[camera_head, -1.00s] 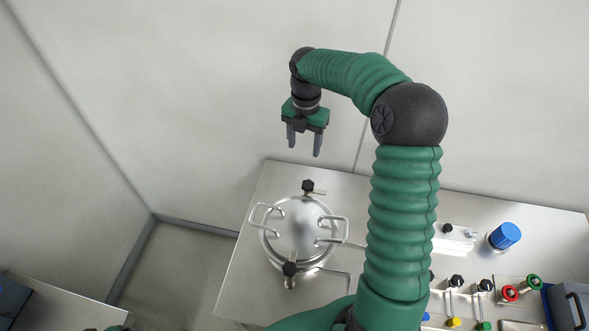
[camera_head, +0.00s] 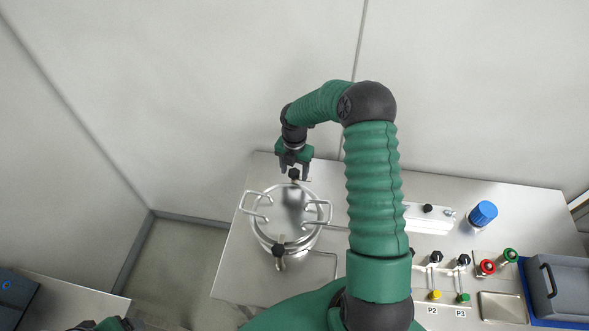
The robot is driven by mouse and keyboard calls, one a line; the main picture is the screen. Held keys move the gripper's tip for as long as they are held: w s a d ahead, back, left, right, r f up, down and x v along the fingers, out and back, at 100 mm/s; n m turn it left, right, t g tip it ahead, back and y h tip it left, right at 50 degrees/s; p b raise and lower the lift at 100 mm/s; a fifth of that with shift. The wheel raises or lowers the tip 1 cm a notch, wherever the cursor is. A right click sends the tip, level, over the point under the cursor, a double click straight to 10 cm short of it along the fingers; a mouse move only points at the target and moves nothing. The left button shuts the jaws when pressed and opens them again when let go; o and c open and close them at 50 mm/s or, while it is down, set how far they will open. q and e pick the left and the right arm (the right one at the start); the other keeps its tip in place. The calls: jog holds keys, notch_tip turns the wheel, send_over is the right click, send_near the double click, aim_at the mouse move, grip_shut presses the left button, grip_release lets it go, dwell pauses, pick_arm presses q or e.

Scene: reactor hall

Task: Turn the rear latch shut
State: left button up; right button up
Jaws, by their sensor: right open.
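A round steel vessel with a domed lid (camera_head: 292,212) stands on the bench, with a wire handle on each side. The rear latch (camera_head: 294,175) shows as a black knob at the vessel's back edge, and its lower part is hard to make out. A front latch (camera_head: 278,250) with a black knob sits at the near edge. My right gripper (camera_head: 294,168) is open and points down at the rear latch knob, its fingers at or just above it. I cannot tell whether they touch it. My left gripper does not show; only a green and dark piece of my arm shows at the bottom left.
The steel bench (camera_head: 238,268) has free room left of the vessel. Walls stand behind and left.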

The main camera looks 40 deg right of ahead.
jog(key=shift+w+a, duration=0.1)
jog(key=shift+c, duration=0.8)
jog(key=shift+w+f, duration=0.2)
jog(key=shift+w, duration=0.1)
jog(key=c, duration=0.5)
jog(key=shift+c, duration=1)
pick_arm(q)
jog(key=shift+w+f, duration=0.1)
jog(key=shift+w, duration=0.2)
pick_arm(e)
jog(key=shift+d, duration=0.3)
grip_shut()
